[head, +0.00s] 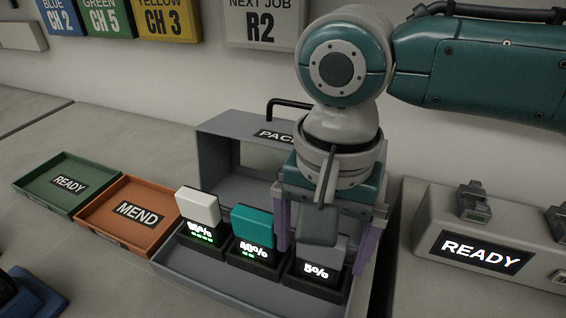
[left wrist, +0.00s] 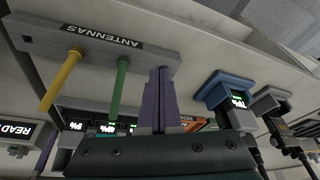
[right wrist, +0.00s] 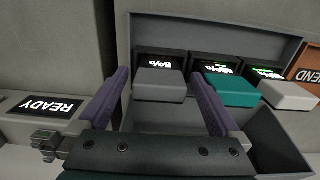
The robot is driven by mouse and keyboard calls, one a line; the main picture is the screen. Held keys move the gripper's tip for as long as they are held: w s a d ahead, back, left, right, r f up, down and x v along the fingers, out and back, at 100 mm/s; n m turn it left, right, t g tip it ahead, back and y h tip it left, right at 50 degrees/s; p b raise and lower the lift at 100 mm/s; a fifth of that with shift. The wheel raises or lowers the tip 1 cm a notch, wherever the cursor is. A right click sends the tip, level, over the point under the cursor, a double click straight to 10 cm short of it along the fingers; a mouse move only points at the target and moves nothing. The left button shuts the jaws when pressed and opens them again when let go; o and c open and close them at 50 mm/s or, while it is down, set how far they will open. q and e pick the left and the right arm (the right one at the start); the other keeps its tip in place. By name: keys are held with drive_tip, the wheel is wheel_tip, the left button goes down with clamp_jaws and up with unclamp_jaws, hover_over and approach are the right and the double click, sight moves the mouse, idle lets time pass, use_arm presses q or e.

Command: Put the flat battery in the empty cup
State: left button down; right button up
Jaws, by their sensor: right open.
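The grey battery (head: 334,248), reading 5%, stands at the right end of a row in the grey PACK case (head: 185,275). A teal battery (head: 254,226) reading 40% and a white battery (head: 198,207) are left of it. My right gripper (head: 321,262) is open over the grey battery, fingers on either side. In the right wrist view the grey battery (right wrist: 160,84) shows between the open fingers (right wrist: 160,88); contact cannot be told. My left gripper (left wrist: 160,72) is shut with nothing seen between its fingers. I cannot tell which holder is the empty cup.
A grey unit with a READY display (head: 482,250) and metal holders (head: 474,202) stands right of the case. Green READY (head: 40,190) and orange MEND (head: 105,222) trays lie left. An antenna rack (left wrist: 100,38) is near my left gripper.

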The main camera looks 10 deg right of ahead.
drive_tip(key=shift+r, duration=0.1)
wheel_tip(320, 180, up, 12)
drive_tip(key=p, duration=0.3)
drive_tip(key=s+a+f+n+t+y, duration=0.2)
drive_tip(key=s+a+f+n+y, duration=0.3)
drive_tip(key=s, duration=0.3)
drive_tip(key=s+d+f+n+h, duration=0.1)
drive_tip(key=s+d+n+h, duration=0.1)
drive_tip(key=s+d, duration=0.2)
drive_tip(key=s+d+f+n+t+h, duration=0.1)
drive_tip(key=s+d, duration=0.3)
drive_tip(key=d, duration=0.5)
drive_tip(key=shift+d+f+n+t+h, duration=0.35)
drive_tip(key=shift+f+h, duration=0.25)
drive_tip(key=shift+h, duration=0.3)
